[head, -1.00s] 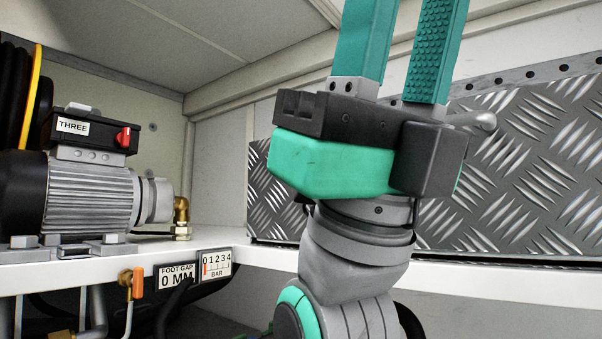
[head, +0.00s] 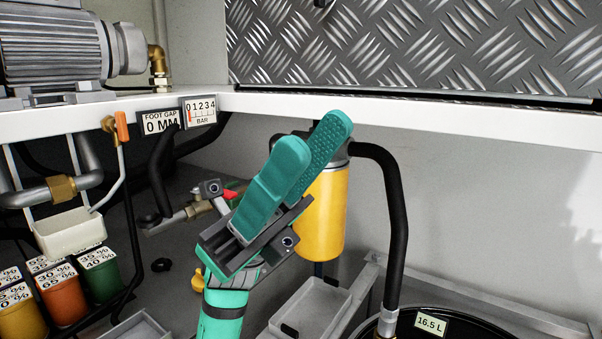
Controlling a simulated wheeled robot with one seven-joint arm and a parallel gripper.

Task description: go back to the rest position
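My gripper (head: 315,138) is in the middle of the head view, below the white shelf edge. Its two teal fingers point up and to the right, with a gap between them at the base. It is open and nothing shows between the fingers. From this angle the fingers partly cover a yellow cylinder (head: 325,215) behind them; whether they touch it cannot be told.
The white shelf (head: 420,118) runs above, carrying a motor (head: 55,45) and a diamond-plate box (head: 420,45). A black hose (head: 393,210) hangs right of the gripper. Below are a grey tray (head: 310,312), a black drum (head: 455,328) and labelled pots (head: 62,300).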

